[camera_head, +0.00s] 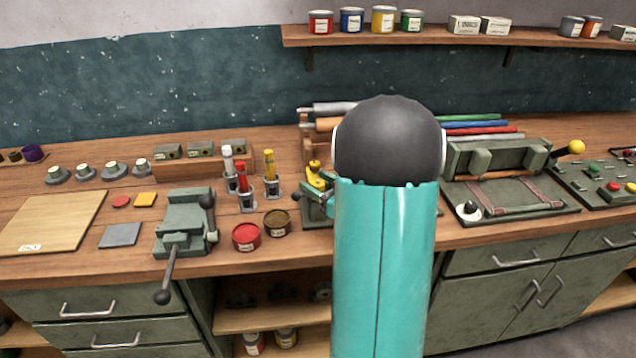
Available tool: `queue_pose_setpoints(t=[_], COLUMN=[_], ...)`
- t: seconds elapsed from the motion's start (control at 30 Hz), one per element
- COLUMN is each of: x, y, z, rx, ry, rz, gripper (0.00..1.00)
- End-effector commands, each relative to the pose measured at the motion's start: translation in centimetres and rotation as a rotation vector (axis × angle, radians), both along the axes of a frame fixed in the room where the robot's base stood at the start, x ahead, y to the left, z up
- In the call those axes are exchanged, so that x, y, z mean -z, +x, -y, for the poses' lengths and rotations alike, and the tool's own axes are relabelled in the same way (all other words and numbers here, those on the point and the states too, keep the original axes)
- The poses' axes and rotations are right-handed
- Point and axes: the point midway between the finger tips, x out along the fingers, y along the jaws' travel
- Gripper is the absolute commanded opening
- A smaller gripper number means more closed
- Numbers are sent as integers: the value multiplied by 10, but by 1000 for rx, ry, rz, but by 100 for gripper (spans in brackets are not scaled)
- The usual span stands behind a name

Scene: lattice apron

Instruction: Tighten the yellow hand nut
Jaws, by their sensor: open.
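A small yellow part (315,181), which may be the yellow hand nut, shows on a green device (318,209) on the bench, just left of my arm. My arm covers the right side of this device, so I cannot tell its full shape or how far the nut is turned. My gripper is not in view. My teal arm and its dark joint fill the middle of the picture.
A grey-green vise (185,223) with a long handle stands on the left of the wooden bench. A press with a yellow knob (577,147) stands at right. A shelf (450,36) hangs above.

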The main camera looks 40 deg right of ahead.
Motion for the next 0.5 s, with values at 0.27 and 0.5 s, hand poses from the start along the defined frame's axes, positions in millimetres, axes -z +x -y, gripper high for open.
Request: queue_pose_setpoints(t=[0.27, 0.5], x=[0, 0], y=[3, 2], z=[0, 0], rx=[0, 0], ry=[-1, -1], rz=[0, 0], gripper=[52, 8])
